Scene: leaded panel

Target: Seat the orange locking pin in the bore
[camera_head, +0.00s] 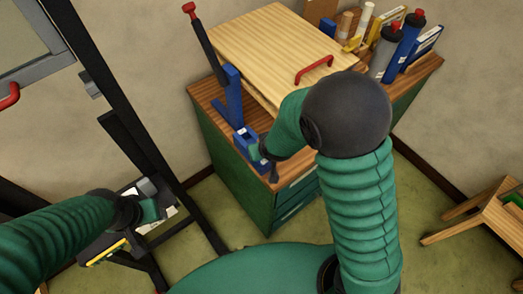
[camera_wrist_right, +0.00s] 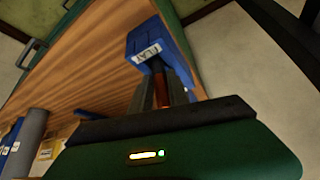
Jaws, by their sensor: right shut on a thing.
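My right gripper (camera_head: 262,162) is at the near left corner of the cabinet top, right up against a small blue block (camera_head: 244,138). In the right wrist view the gripper (camera_wrist_right: 163,92) is shut on a dark orange piece, which looks like the locking pin (camera_wrist_right: 162,88).
A blue stand (camera_head: 231,95) with a red-tipped black lever (camera_head: 203,45) rises behind the block. A pale wooden panel with a red handle (camera_head: 314,70) covers much of the cabinet top. Bottles (camera_head: 396,50) stand at the back right. A wooden stool (camera_head: 480,212) is at the right.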

